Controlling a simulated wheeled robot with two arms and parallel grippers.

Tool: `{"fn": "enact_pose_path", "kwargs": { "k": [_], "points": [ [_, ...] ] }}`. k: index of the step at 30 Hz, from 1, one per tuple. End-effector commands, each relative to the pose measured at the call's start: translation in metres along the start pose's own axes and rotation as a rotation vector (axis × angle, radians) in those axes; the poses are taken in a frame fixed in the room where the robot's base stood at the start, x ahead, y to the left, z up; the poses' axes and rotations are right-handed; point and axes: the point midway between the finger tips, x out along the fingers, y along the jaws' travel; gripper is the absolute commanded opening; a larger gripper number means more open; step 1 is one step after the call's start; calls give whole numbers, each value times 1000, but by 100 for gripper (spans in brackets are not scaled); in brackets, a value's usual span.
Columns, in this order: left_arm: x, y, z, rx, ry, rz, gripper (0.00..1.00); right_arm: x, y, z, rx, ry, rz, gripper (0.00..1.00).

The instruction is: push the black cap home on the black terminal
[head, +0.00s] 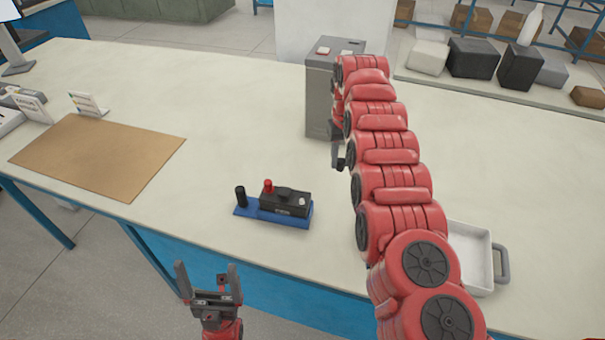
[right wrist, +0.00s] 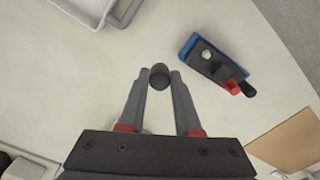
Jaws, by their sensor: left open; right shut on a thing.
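A black battery (head: 290,202) sits on a blue base (head: 262,216) at the table's front. A red cap (head: 268,186) is on its left end. A bare silvery terminal (head: 302,201) shows at its right end and in the right wrist view (right wrist: 207,55). My right gripper (head: 338,160) is to the battery's upper right, shut on a small dark round cap (right wrist: 159,77), with the battery apart from it at the right in that wrist view. My left gripper (head: 208,272) is open and empty in front of the table.
A black post (head: 240,196) stands on the blue base left of the battery. A grey box (head: 320,95) stands behind my right gripper. A white tray (head: 470,258) is right of my right arm. A brown mat (head: 95,155) lies at left. The table between mat and battery is clear.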

Motion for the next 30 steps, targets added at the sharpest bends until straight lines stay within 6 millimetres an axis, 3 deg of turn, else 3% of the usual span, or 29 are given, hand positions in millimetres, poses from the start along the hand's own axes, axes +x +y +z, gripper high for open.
{"fn": "enact_pose_path", "kwargs": {
  "k": [11, 30],
  "points": [
    [12, -1, -2, 0, 0, 0, 94, 10, -25, -5, -74, -2, 1, 0],
    [18, -1, -3, 0, 0, 0, 94, 18, -42, -6, -114, 3, -3, 0]
  ]
}}
